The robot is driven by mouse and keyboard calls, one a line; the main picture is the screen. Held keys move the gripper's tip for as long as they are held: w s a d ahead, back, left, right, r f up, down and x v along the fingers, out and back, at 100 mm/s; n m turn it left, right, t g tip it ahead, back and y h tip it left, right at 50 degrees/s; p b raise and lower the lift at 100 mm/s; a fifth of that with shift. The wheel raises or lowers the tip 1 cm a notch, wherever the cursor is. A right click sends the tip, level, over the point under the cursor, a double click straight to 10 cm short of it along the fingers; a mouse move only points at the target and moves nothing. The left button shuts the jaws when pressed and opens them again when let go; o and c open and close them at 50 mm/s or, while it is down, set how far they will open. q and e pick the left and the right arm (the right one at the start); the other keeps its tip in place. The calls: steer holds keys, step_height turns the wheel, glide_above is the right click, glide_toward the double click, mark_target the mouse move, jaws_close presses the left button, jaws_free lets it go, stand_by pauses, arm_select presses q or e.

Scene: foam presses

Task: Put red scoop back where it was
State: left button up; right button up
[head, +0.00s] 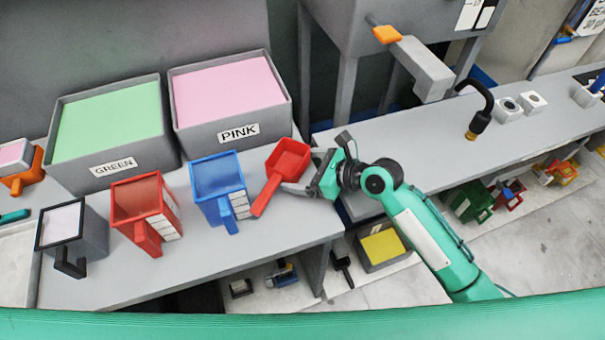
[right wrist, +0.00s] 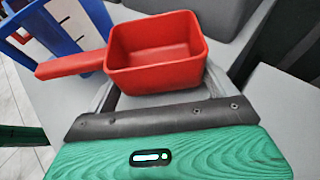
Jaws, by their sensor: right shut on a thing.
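The red scoop (head: 289,159) is an empty square cup with a straight handle, seen at the right end of the near table. My right gripper (head: 306,188) is shut on the red scoop, at the cup side. The scoop's handle points down and left in the head view. In the right wrist view the scoop (right wrist: 155,52) sits just beyond the gripper (right wrist: 158,95), cup opening up, handle to the left. Whether the scoop touches the table is hard to tell. My left gripper is not in view.
A blue holder (head: 215,176) stands just left of the scoop, then a red holder (head: 137,199) and a grey one (head: 72,228). Bins marked PINK (head: 232,133) and GREEN (head: 112,168) stand behind. A long table (head: 430,140) extends right.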

steer(key=shift+f, duration=1.05)
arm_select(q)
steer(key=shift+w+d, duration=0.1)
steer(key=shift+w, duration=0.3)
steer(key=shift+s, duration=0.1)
